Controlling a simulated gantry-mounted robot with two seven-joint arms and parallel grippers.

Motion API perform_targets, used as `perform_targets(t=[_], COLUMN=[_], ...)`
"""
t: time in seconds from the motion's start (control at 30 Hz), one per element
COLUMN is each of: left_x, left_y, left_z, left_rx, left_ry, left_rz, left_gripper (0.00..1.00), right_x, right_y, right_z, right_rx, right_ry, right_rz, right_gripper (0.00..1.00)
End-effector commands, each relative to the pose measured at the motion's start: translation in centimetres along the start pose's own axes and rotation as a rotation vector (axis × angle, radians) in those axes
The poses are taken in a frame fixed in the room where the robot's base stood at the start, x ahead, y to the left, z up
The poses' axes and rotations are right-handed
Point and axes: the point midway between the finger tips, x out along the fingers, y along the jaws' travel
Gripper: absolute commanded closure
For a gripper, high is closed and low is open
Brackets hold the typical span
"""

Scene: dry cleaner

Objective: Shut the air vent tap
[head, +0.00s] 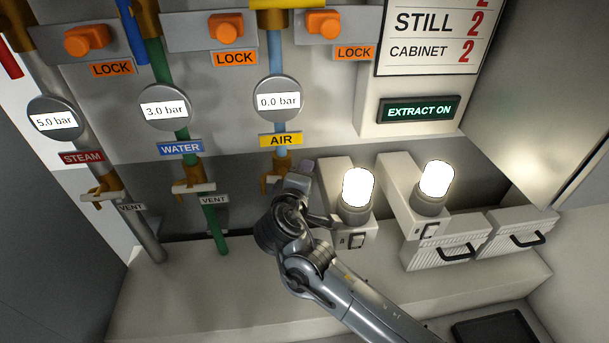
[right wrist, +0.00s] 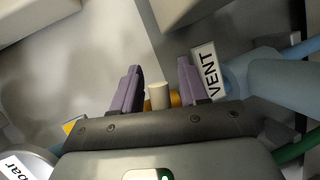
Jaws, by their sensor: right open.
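The air vent tap (head: 275,186) is a brass fitting on the light-blue air pipe (head: 281,140), below the yellow AIR label (head: 280,141). My right gripper (head: 302,172) is beside it and hides much of it in the head view. In the right wrist view, the open purple fingers (right wrist: 160,75) stand on either side of the tap's short cream handle (right wrist: 159,97), with brass-yellow metal behind it. Gaps show beside the handle; I cannot tell its depth between the fingers. A VENT tag (right wrist: 207,74) is close to one finger. My left gripper is out of view.
The air gauge (head: 278,100) reads 0.0 bar. The water vent tap (head: 193,187) and steam vent tap (head: 103,192) are to the left, with pale crosswise handles. A lit lamp unit (head: 357,190) stands close right of my gripper.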

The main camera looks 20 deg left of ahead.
Motion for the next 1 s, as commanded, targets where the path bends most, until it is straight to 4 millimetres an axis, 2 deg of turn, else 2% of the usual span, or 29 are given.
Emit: perform_targets(t=[0.27, 0.37, 0.57, 0.7, 1.0], left_x=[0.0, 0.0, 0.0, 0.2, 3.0], left_y=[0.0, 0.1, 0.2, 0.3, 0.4], left_z=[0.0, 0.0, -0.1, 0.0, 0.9], left_rx=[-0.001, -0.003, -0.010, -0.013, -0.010], left_ry=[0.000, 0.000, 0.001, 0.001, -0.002], left_rz=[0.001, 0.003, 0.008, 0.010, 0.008], left_gripper=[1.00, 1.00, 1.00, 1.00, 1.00], right_x=[0.1, 0.1, 0.1, 0.2, 0.0], right_y=[0.0, 0.0, 0.0, 0.0, 0.8], right_z=[0.0, 0.0, 0.0, 0.1, 0.1], right_rx=[0.001, 0.001, 0.001, -0.009, -0.183], right_ry=[0.000, 0.000, 0.000, -0.002, -0.039], right_rz=[0.000, 0.000, 0.000, 0.005, 0.080], right_gripper=[0.56, 0.69, 0.99, 1.00, 1.00])
